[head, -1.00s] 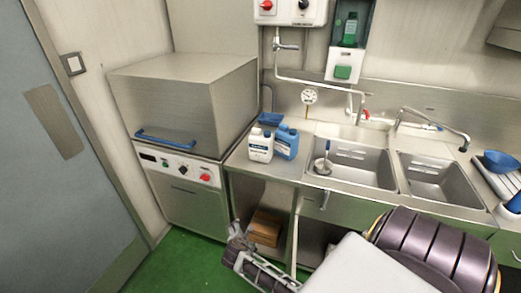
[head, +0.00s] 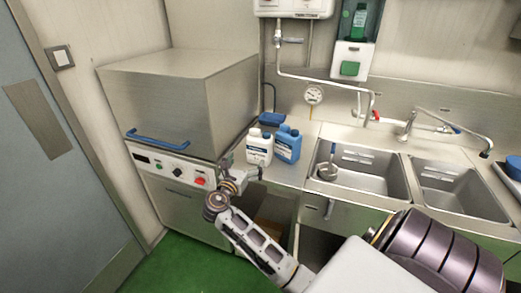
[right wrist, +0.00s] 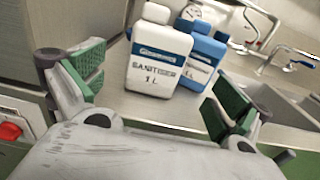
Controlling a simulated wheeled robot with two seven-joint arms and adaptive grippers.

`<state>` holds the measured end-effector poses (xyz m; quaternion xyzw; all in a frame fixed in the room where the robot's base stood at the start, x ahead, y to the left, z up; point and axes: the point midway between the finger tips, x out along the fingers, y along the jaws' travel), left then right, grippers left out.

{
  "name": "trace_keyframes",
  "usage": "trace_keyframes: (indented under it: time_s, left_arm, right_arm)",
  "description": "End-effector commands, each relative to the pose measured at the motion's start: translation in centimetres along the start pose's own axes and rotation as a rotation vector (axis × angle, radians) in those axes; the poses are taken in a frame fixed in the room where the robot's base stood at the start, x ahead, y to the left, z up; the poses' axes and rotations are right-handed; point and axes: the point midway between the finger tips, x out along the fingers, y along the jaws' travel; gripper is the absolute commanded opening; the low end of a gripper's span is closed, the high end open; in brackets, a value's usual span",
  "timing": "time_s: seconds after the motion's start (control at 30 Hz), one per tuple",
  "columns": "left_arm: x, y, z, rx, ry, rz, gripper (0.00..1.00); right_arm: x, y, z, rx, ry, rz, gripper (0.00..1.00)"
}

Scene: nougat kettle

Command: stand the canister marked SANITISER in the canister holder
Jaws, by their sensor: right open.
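A white canister (head: 259,150) with a white cap stands upright on the steel counter, left of the sink. In the right wrist view its label reads SANITISER 1 L (right wrist: 158,68). A blue canister (head: 287,146) stands close on its right; its label is partly hidden in the right wrist view (right wrist: 206,62). My right gripper (head: 240,174) is open and empty at the counter's front edge, in front of the white canister, which shows between and beyond its green-padded fingers (right wrist: 160,82). A small blue item (head: 271,118) lies behind the canisters; I cannot tell whether it is the canister holder. My left gripper is not in view.
A steel machine with a blue handle (head: 158,142) stands left of the counter. Two sink basins (head: 365,175) with taps lie to the right; a ladle (head: 328,168) rests in the first. A dispenser (head: 352,60) with a green bottle hangs on the wall.

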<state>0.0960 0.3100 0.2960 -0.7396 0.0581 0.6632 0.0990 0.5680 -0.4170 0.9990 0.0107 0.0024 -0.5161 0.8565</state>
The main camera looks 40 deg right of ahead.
Motion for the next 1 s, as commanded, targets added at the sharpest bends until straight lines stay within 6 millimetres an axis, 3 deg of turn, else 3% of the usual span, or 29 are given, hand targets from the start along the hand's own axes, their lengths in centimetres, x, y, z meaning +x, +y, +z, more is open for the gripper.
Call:
trace_keyframes:
  time_s: [0.57,1.0]
  left_arm:
    - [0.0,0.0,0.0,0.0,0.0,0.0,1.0]
    - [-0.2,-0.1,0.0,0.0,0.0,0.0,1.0]
  right_arm:
    - [0.5,-0.1,0.6,-0.017,-0.015,-0.008,1.0]
    - [5.7,-0.1,0.7,-0.016,-0.015,-0.009,1.0]
